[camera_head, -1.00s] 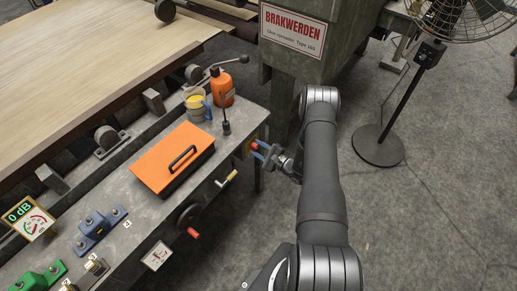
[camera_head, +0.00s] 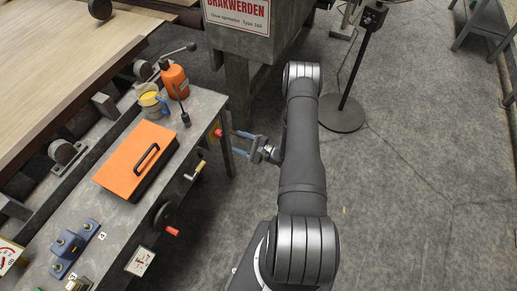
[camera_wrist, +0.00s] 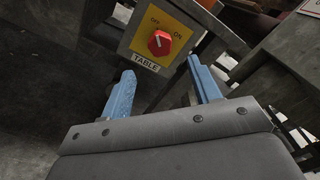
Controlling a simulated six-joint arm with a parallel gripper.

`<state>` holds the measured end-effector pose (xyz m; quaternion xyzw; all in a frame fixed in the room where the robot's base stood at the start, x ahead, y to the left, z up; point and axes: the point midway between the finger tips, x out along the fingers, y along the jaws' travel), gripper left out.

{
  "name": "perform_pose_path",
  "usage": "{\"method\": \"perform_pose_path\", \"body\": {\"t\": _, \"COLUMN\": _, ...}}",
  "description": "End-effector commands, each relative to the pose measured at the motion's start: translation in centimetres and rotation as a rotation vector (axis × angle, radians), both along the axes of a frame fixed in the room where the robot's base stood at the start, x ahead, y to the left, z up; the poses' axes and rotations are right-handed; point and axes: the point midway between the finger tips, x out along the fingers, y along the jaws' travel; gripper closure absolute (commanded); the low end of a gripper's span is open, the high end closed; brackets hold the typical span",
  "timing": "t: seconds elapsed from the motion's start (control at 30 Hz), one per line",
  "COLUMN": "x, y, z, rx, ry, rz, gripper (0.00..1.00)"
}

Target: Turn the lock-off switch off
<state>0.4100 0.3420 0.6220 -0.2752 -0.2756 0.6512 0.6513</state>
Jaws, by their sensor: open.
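The lock-off switch is a red rotary knob (camera_wrist: 159,43) on a yellow plate marked OFF and ON, with a TABLE label below it. In the head view the red knob (camera_head: 218,132) is at the end of the grey bench. My gripper (camera_head: 233,141) is just to the right of it, its two blue fingers apart and pointing at the plate. In the wrist view my gripper (camera_wrist: 162,68) is open and empty, with the knob beyond the fingertips and between their lines. I cannot tell surely which mark the knob points to.
The floor behind my gripper is clear.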

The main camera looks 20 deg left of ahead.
Motion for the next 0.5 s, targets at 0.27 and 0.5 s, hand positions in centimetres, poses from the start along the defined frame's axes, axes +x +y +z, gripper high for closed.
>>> {"method": "perform_pose_path", "body": {"t": 0.27, "x": 0.1, "y": -5.6, "z": 0.0, "rx": -0.001, "ry": 0.001, "rz": -0.004, "gripper": 0.43}}
{"method": "perform_pose_path", "body": {"t": 0.5, "x": 0.0, "y": -8.1, "z": 0.0, "rx": -0.001, "ry": 0.0, "rz": -0.002, "gripper": 0.43}}
